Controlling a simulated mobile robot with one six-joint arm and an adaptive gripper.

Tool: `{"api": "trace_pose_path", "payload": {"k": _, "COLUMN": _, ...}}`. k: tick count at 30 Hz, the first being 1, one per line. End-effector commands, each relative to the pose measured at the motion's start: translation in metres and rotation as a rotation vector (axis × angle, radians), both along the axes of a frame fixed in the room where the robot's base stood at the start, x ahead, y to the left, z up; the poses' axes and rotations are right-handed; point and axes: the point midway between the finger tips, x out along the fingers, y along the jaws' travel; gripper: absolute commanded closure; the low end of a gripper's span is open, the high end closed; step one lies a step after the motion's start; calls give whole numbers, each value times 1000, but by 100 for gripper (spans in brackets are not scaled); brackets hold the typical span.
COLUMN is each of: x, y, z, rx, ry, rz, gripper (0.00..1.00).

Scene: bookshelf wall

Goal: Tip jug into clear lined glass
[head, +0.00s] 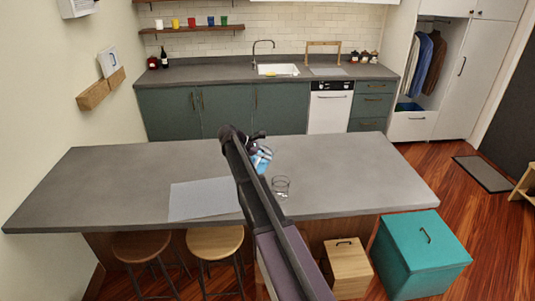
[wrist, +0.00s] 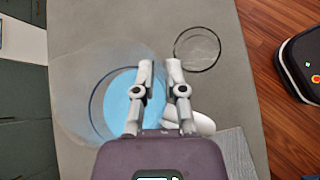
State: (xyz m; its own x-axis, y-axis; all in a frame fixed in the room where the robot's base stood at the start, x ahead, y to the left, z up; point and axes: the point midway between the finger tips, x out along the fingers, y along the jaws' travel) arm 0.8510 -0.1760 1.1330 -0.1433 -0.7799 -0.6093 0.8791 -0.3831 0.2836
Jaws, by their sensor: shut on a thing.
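The jug (head: 263,158) is see-through with light blue contents and is partly hidden behind my arm in the head view. In the wrist view the jug (wrist: 118,100) is at the left of the fingers, with its wide clear rim around the blue. My gripper (wrist: 159,70) is shut on the jug; the exact hold is partly hidden by the fingers. The clear lined glass (head: 281,187) stands upright on the grey counter, to the right of and nearer than the jug. In the wrist view the glass (wrist: 197,49) is just beyond the fingertips, at upper right, and looks empty.
The grey island counter (head: 350,170) is mostly bare around the glass. A light grey mat (head: 204,198) lies left of my arm. Stools (head: 215,242), a wooden box (head: 344,263) and a teal box (head: 420,250) stand along the near side.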

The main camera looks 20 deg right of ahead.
Motion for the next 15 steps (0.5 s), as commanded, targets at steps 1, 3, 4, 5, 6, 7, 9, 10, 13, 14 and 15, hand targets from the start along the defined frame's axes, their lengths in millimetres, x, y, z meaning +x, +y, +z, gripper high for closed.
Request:
{"api": "trace_pose_path", "payload": {"k": 1, "x": -4, "y": -1, "z": -4, "rx": 4, "ry": -12, "rz": 0, "gripper": 100}}
{"api": "trace_pose_path", "payload": {"k": 3, "x": -6, "y": -2, "z": -7, "rx": 12, "ry": -31, "rz": -1, "gripper": 100}}
{"api": "trace_pose_path", "payload": {"k": 4, "x": -7, "y": -2, "z": -9, "rx": 16, "ry": -39, "rz": -1, "gripper": 100}}
{"api": "trace_pose_path", "payload": {"k": 5, "x": -9, "y": -3, "z": -8, "rx": 24, "ry": -58, "rz": 0, "gripper": 100}}
{"api": "trace_pose_path", "payload": {"k": 6, "x": -12, "y": -4, "z": -10, "rx": 34, "ry": -82, "rz": 0, "gripper": 100}}
{"api": "trace_pose_path", "payload": {"k": 7, "x": -13, "y": -4, "z": -11, "rx": 42, "ry": -100, "rz": 0, "gripper": 100}}
{"api": "trace_pose_path", "payload": {"k": 9, "x": -16, "y": -5, "z": -14, "rx": 59, "ry": -141, "rz": -1, "gripper": 100}}
{"api": "trace_pose_path", "payload": {"k": 10, "x": -17, "y": -6, "z": -15, "rx": 67, "ry": -157, "rz": 0, "gripper": 100}}
{"api": "trace_pose_path", "payload": {"k": 13, "x": -22, "y": -8, "z": -20, "rx": 92, "ry": -215, "rz": -1, "gripper": 100}}
{"api": "trace_pose_path", "payload": {"k": 14, "x": -23, "y": -9, "z": -21, "rx": 100, "ry": -233, "rz": -1, "gripper": 100}}
{"api": "trace_pose_path", "payload": {"k": 15, "x": -25, "y": -9, "z": -23, "rx": 109, "ry": -256, "rz": -1, "gripper": 100}}
